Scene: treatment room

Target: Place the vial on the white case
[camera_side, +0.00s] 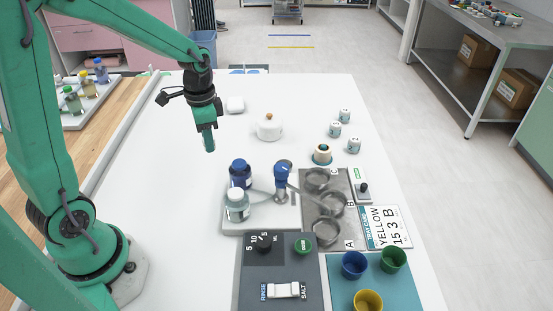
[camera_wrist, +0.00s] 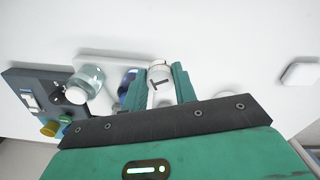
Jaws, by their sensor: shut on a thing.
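My gripper (camera_side: 209,143) hangs above the table, left of the white lidded pot in the side view. In the wrist view, its green fingers (camera_wrist: 158,88) are shut on a small vial (camera_wrist: 159,72) with a white top and a dark mark. The fingers hide the held vial in the side view. The white case (camera_side: 235,104) is a small, low, rounded block on the table, beyond and a little right of my gripper. It also shows at the right edge of the wrist view (camera_wrist: 301,73). The vial is apart from the case.
A tray (camera_side: 260,228) with a blue bottle (camera_side: 240,174) and a clear bottle (camera_side: 237,206) stands nearer the camera. The white pot (camera_side: 269,127) stands right of my gripper. Several similar vials (camera_side: 335,129) stand farther right. The table around the case is clear.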

